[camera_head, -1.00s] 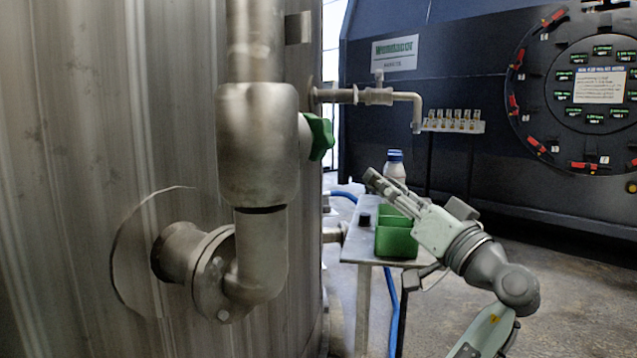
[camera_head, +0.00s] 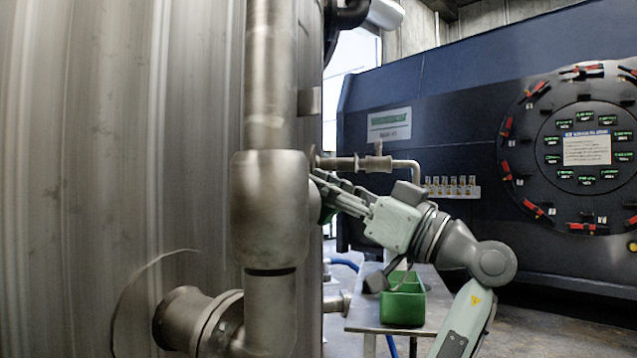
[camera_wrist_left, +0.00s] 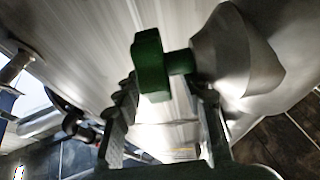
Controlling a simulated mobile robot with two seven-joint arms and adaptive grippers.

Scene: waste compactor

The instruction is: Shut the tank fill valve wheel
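The green valve wheel (camera_wrist_left: 150,65) shows in the left wrist view, on a short stem from the grey metal pipe fitting (camera_wrist_left: 235,60). My right gripper is not in view.
The tank wall (camera_head: 120,120) fills the left side. A thin side pipe (camera_head: 345,163) runs just above my gripper. A green bin (camera_head: 403,300) stands on a small table (camera_head: 375,320) below my arm. A dark compactor (camera_head: 450,130) with a round panel stands behind.

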